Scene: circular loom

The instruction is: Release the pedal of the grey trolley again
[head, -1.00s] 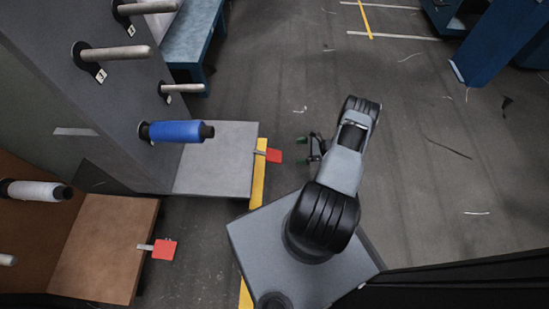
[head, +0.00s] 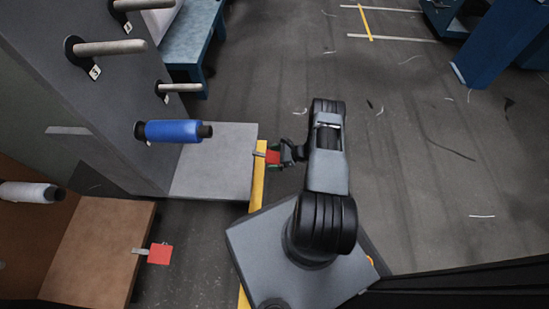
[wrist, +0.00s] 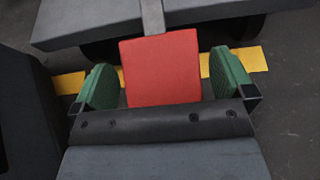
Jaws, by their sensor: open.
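The grey trolley (head: 215,165) stands left of my arm, with a blue spool on one of its pegs. Its red pedal (head: 272,157) sticks out on a short metal arm from the base's right edge. My gripper (head: 278,156) is at this pedal. In the wrist view the red pedal (wrist: 162,68) lies between the two green fingertips of my gripper (wrist: 164,80), which are spread apart. A gap shows on each side of the pedal. The pedal's near end is hidden behind the gripper body.
A brown trolley (head: 95,250) with its own red pedal (head: 160,254) and a white spool (head: 32,192) stands at the lower left. A yellow floor line (head: 258,190) runs past the grey base. A blue bench (head: 190,45) stands behind. The floor to the right is mostly clear.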

